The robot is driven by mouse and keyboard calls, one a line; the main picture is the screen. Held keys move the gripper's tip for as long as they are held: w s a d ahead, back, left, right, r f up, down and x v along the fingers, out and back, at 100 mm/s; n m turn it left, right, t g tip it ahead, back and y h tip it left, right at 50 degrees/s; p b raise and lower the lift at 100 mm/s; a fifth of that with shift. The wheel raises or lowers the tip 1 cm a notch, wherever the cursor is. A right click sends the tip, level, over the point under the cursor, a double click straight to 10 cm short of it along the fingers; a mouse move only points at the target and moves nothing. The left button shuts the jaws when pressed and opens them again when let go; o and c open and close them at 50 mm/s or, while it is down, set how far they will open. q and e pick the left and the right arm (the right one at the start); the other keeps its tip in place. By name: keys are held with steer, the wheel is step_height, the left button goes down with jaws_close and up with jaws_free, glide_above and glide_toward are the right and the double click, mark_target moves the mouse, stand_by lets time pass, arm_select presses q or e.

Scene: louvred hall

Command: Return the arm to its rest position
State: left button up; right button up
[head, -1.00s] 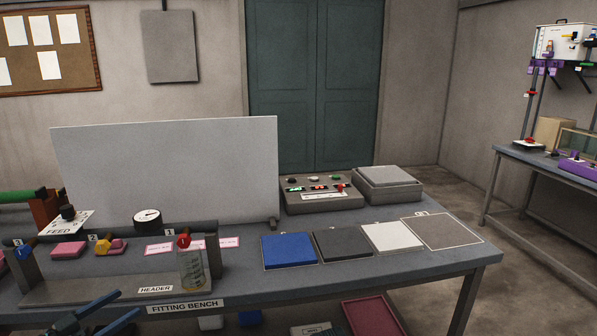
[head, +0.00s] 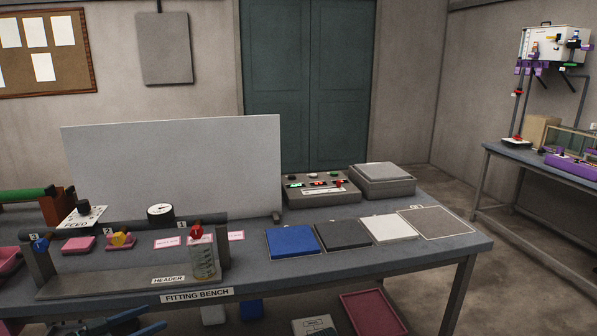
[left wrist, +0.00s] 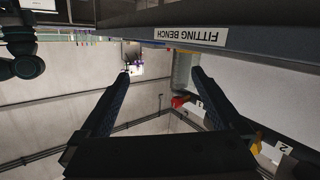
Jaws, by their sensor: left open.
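My left gripper (head: 156,315) shows low at the left of the head view, in front of the fitting bench (head: 340,266) and below its top edge. In the left wrist view my left gripper (left wrist: 160,73) has its two dark fingers wide apart with nothing held between them. The wrist view appears upside down, with the bench sign (left wrist: 203,34) inverted near the top. The rest of the left arm is mostly out of view. My right gripper is not seen in the head view.
On the bench stand the header (head: 120,285) with red valve 1 (head: 197,231), a clear beaker (head: 205,262) at it, a gauge (head: 160,214) and several coloured mats. A pink tray (head: 373,313) lies below the bench. Floor is clear right of the bench.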

arm_select(q)
steer(key=w+d+f+g, duration=0.1)
steer(key=d+f+g, duration=0.45)
steer(key=d, duration=0.55)
steer(key=s+d+f+n+g+y, duration=0.1)
steer(key=s+d+f+g+y, duration=0.2)
steer(key=s+d+f+y, duration=0.5)
steer(key=s+d+f+n+g+y, duration=0.15)
steer(key=d+f+g+y, duration=0.25)
steer(key=d, duration=0.7)
step_height(320, 180, up, 14)
steer(key=p, duration=1.4)
steer(key=shift+h, duration=0.3)
steer(key=shift+s+f, duration=0.1)
